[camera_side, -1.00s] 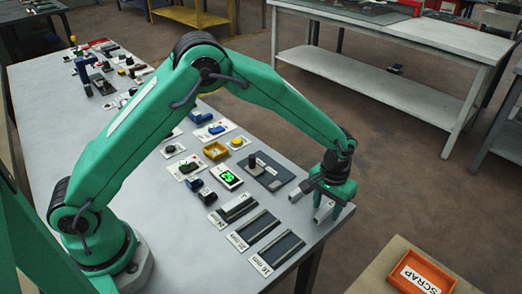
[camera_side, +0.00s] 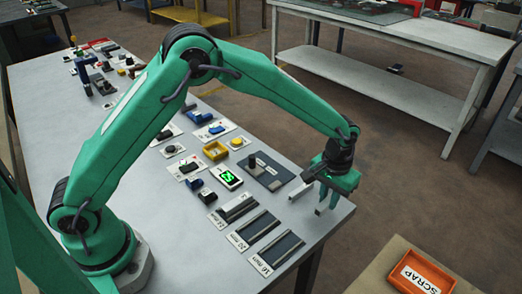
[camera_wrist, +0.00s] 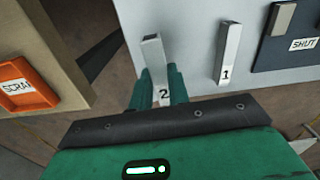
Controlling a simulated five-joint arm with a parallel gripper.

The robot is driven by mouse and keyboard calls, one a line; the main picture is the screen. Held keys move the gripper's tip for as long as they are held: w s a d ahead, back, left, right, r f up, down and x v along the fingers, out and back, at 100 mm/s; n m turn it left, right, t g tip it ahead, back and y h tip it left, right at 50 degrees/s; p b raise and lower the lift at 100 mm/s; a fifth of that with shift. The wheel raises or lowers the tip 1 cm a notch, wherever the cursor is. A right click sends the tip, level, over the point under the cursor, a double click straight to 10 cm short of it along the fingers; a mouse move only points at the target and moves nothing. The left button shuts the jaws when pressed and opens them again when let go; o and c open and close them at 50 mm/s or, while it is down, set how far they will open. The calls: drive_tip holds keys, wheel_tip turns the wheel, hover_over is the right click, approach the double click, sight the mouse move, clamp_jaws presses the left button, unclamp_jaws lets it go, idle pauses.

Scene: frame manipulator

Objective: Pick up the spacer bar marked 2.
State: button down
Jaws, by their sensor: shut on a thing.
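The spacer bar marked 2 (camera_wrist: 153,60) is a grey bar with a white numbered end, between the fingers of my gripper (camera_wrist: 160,88) in the wrist view. My gripper is shut on it. In the side view my gripper (camera_side: 327,200) points down over the near right part of the table, where the held bar is hard to tell from the fingers. I cannot tell whether the bar touches the table. The spacer bar marked 1 (camera_wrist: 229,55) lies apart to the right in the wrist view.
A dark plate labelled SHUT (camera_wrist: 286,48) lies beyond bar 1. Several black slotted pieces with size labels (camera_side: 236,208) lie left of my gripper in the side view. An orange SCRAP tray (camera_side: 440,268) stands on a separate surface at lower right. The table edge is close to my gripper.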

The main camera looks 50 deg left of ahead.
drive_tip(key=s+d+r, duration=0.6)
drive_tip(key=s+r, duration=0.2)
drive_tip(key=s, duration=0.1)
drive_tip(key=shift+s+d, duration=0.25)
drive_tip(key=shift+d, duration=0.15)
drive_tip(key=shift+a, duration=0.1)
